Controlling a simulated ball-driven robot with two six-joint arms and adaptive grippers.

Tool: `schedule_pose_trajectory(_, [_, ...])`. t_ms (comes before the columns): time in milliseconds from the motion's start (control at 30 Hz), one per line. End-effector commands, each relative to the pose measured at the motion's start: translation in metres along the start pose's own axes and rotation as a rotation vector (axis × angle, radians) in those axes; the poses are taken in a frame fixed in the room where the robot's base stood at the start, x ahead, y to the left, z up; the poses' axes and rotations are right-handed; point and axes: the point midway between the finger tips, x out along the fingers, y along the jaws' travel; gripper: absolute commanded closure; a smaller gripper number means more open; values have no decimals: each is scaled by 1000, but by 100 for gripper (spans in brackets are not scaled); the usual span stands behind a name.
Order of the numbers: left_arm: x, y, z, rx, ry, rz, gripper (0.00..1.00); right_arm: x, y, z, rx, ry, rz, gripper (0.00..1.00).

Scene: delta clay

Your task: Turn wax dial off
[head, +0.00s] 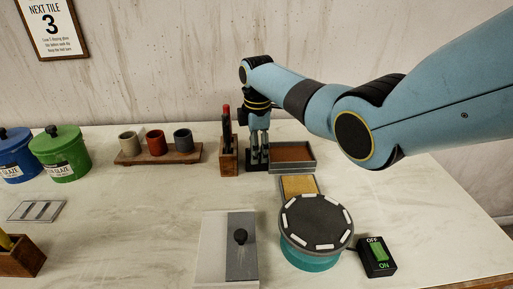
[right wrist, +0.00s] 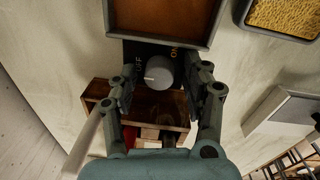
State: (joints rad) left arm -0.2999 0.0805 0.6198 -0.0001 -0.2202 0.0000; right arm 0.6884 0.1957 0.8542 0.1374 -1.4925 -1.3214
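The wax dial is a round grey knob (right wrist: 160,72) on a black plate (right wrist: 130,52) marked OFF and ON, at the edge of the wax tray (right wrist: 163,22). In the right wrist view OFF is left of the knob and ON is at its upper right. A pale mark shows on the knob's left part; its exact heading is hard to tell. My right gripper (head: 258,158) points down over the plate. In the wrist view its fingers (right wrist: 163,92) are apart on either side of the knob; contact is unclear. In the head view the gripper hides the knob. My left gripper is out of view.
A wooden tool holder (head: 228,158) stands close left of the gripper, the wax tray (head: 292,166) close right. Nearby are a cup rack (head: 158,158), a yellow sponge-like pad (head: 298,184), a turntable (head: 316,222) and a green OFF/ON switch (head: 377,257).

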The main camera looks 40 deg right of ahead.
Motion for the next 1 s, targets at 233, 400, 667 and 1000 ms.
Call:
schedule_pose_trajectory(233, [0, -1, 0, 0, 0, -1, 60, 0, 0, 0, 1, 0, 0, 47])
schedule_pose_trajectory(400, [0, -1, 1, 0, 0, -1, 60, -12, 1, 0, 1, 1, 3, 47])
schedule_pose_trajectory(667, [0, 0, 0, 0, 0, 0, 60, -68, 1, 0, 0, 0, 5, 47])
schedule_pose_trajectory(1000, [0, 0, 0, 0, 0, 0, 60, -117, 1, 0, 1, 0, 1, 47])
